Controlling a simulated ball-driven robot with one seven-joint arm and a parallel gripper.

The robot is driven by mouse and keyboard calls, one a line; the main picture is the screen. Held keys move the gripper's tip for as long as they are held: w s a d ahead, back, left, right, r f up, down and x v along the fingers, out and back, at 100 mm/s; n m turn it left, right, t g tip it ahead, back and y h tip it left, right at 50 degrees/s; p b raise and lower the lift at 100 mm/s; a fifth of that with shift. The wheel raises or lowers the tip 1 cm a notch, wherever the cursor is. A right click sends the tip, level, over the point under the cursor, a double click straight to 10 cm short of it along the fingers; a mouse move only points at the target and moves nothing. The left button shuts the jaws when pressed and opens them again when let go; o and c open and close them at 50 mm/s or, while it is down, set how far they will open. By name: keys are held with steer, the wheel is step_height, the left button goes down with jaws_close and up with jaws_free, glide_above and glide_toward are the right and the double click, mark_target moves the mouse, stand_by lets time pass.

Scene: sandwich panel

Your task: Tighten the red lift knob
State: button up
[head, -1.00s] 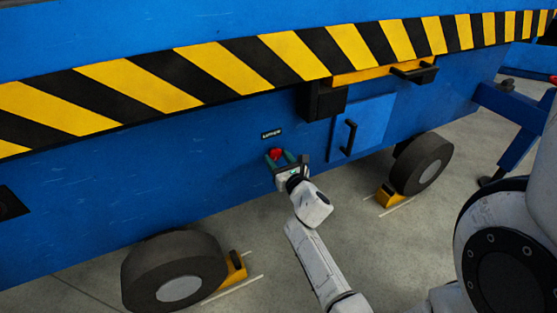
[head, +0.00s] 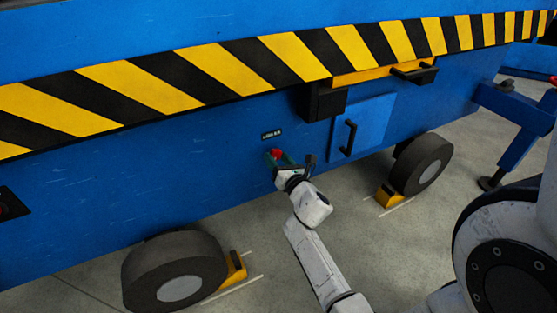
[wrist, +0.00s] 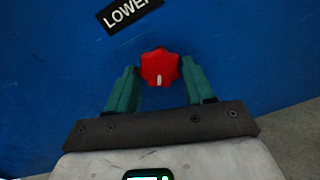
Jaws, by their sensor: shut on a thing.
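The red lift knob (head: 276,153) is a small lobed knob on the blue side panel, just below a small black label. In the wrist view the red knob (wrist: 160,66) sits between my two green fingertips, with a white mark on its lower face. My gripper (head: 281,159) is shut on the knob, with one finger on each side. In the wrist view the panel tilts relative to my gripper (wrist: 160,74). The knob's base is hidden behind its head.
A black label reading "LOWER" (wrist: 130,12) is above the knob. A black box (head: 322,101) and a door with a black handle (head: 349,137) are to the right. Wheels (head: 176,275) with yellow chocks (head: 236,268) stand below.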

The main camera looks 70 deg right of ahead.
steer(key=m, duration=0.4)
steer(key=shift+a+r+m+p, duration=0.1)
steer(key=shift+m+p, duration=0.2)
steer(key=shift+p, duration=0.05)
steer(key=m+p, duration=0.1)
steer(key=m, duration=0.2)
steer(key=shift+w+m, duration=0.1)
steer(key=shift+m, duration=0.2)
steer(key=m+p, duration=0.1)
steer(key=m, duration=0.3)
steer(key=shift+r+m, duration=0.1)
steer(key=shift+m, duration=0.2)
steer(key=m+p, duration=0.2)
steer(key=m, duration=0.1)
steer(key=shift+r+m, duration=0.1)
steer(key=shift+m, duration=0.2)
steer(key=m+p, duration=0.2)
steer(key=m, duration=0.1)
steer(key=shift+m, duration=0.3)
steer(key=m+p, duration=0.2)
steer(key=m, duration=0.1)
steer(key=m+p, duration=0.1)
steer(key=m, duration=0.5)
steer(key=shift+s+p, duration=0.2)
steer(key=shift+p, duration=0.1)
steer(key=shift+m, duration=0.4)
